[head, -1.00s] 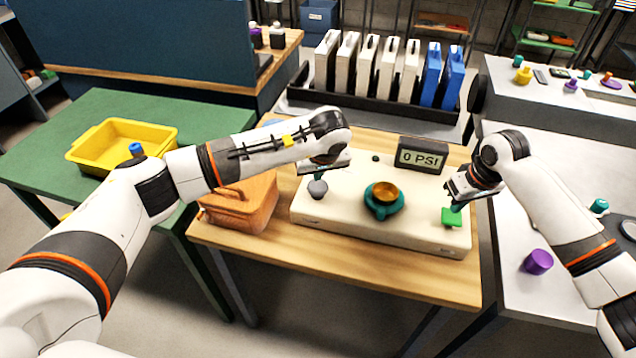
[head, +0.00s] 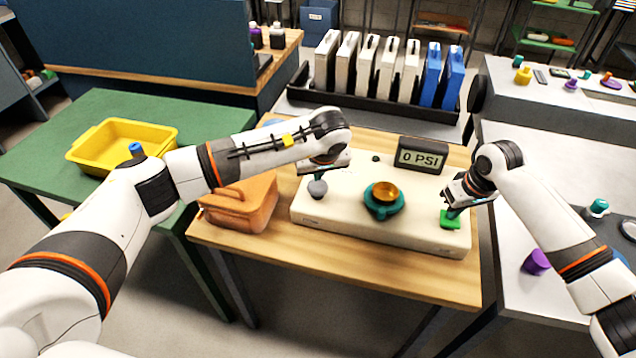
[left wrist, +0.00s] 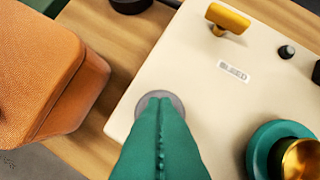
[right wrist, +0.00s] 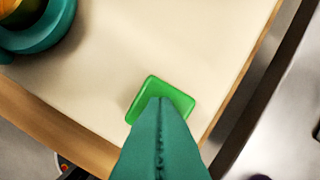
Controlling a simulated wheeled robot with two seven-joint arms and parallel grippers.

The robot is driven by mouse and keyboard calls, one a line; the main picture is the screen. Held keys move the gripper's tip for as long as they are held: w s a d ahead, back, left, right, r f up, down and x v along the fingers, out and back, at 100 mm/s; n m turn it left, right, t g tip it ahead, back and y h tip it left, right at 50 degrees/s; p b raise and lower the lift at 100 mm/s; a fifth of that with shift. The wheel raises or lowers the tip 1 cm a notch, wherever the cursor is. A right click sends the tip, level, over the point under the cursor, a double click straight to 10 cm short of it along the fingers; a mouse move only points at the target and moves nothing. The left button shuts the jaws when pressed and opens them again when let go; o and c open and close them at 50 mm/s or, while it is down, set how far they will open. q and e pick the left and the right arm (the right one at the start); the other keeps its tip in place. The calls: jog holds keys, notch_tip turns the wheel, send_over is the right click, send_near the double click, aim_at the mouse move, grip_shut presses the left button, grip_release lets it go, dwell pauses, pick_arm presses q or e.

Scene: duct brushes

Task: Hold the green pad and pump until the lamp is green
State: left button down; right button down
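The green pad (head: 450,224) is at the right front corner of the cream panel (head: 345,222). My right gripper (head: 453,211) is shut and empty, tips down at the pad; the pad also shows under the tips in the right wrist view (right wrist: 182,98). The tips look in contact. My left gripper (head: 318,177) is shut, directly above a grey round knob (head: 317,190); its fingers hide most of the knob in the left wrist view. A gauge (head: 421,157) reads 0 PSI. A small dark dome (head: 376,158) sits near it; I see no green light on it.
A teal ring with a gold cup (head: 384,195) stands mid-panel between my grippers. A yellow handle marked BLEED (left wrist: 228,18) is behind the knob. An orange-brown case (head: 240,204) sits left of the panel on the wooden table (head: 340,263).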

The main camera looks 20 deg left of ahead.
pick_arm(q)
jog(key=shift+f, duration=1.4)
jog(key=shift+r, duration=1.15)
jog(key=shift+f, duration=1.15)
jog(key=shift+r, duration=1.15)
